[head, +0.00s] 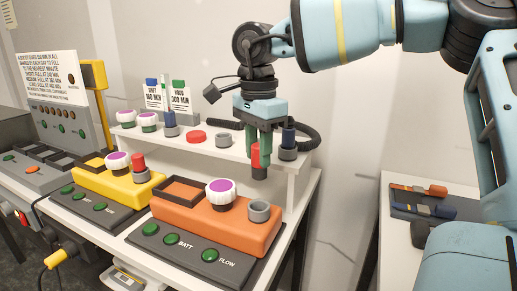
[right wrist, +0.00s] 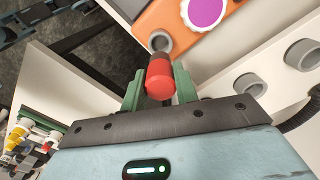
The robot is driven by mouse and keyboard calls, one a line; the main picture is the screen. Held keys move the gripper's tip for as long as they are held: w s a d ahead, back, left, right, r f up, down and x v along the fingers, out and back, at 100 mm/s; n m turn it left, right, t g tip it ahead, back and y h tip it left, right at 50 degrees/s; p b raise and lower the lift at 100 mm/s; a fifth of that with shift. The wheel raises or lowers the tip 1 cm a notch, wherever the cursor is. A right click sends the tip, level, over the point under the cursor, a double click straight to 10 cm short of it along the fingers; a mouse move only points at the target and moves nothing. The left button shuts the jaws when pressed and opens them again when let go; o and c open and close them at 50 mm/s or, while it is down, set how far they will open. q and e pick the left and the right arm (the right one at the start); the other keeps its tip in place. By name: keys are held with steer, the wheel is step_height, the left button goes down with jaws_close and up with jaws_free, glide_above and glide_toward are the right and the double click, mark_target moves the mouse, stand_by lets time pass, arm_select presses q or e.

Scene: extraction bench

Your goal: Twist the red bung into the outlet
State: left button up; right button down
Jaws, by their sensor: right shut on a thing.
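My right gripper (head: 260,150) is shut on a red bung (head: 256,157) with a dark lower end, held upright. The bung is above the grey ring-shaped outlet (head: 259,212) at the right end of the orange unit (head: 235,238), with a visible gap between them. In the right wrist view the bung (right wrist: 159,82) is between the green fingers, its dark end lined up close to the outlet (right wrist: 159,40). Another red bung (head: 138,161) stands in the outlet of the yellow unit (head: 115,186). My left gripper is not in view.
A purple-topped knob (head: 220,190) stands on the orange unit left of the outlet. A side table (head: 396,241) at right holds tools.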

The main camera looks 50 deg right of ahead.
mark_target(258, 178)
steer(key=shift+a+r, duration=0.1)
steer(key=shift+f, duration=0.25)
steer(key=shift+f+b, duration=0.65)
steer(key=shift+f, duration=0.3)
steer(key=shift+f+b, duration=1)
steer(key=shift+f, duration=0.7)
steer(key=shift+f, duration=0.4)
